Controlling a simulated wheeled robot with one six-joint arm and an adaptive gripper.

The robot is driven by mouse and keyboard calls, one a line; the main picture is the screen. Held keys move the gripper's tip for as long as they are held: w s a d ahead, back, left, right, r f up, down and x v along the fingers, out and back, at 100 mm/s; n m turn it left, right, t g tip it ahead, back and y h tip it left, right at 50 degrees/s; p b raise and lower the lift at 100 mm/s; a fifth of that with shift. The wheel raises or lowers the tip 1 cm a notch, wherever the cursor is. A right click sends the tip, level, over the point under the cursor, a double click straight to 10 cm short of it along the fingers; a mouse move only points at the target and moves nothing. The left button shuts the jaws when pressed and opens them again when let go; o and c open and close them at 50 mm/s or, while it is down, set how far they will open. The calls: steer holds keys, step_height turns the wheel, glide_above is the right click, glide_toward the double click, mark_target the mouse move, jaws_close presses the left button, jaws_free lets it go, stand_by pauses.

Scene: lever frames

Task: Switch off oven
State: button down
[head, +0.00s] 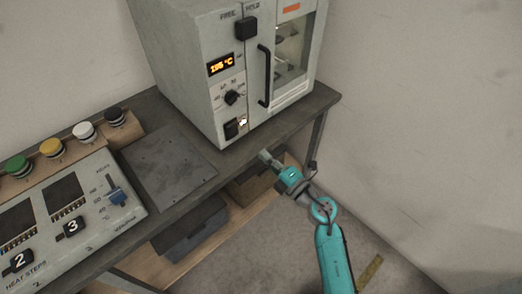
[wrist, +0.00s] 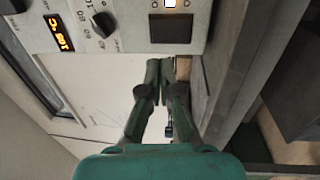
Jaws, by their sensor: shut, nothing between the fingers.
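The oven (head: 175,45) is a pale grey box standing on the bench. Its orange display (head: 221,65) is lit and reads a temperature in °C; a black dial (head: 232,97) sits below. A black switch (head: 231,129) is low on the front panel, with a lit white indicator (head: 243,121) beside it. In the wrist view the switch (wrist: 171,28) shows as a dark rectangle, near the lit indicator (wrist: 170,3). My gripper (head: 265,156) is shut and empty, in front of and below the panel. In the wrist view its fingertips (wrist: 159,68) point toward the switch, apart from it.
The oven door has a black vertical handle (head: 263,75), and a black slider (head: 246,28) sits under FREE/HOLD. A heat-steps panel (head: 100,228) and coloured buttons (head: 51,148) are at left. Bins (head: 190,232) stand on the lower shelf.

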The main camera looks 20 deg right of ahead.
mark_target(235, 127)
steer(key=x, duration=1.2)
steer(key=shift+w, duration=0.1)
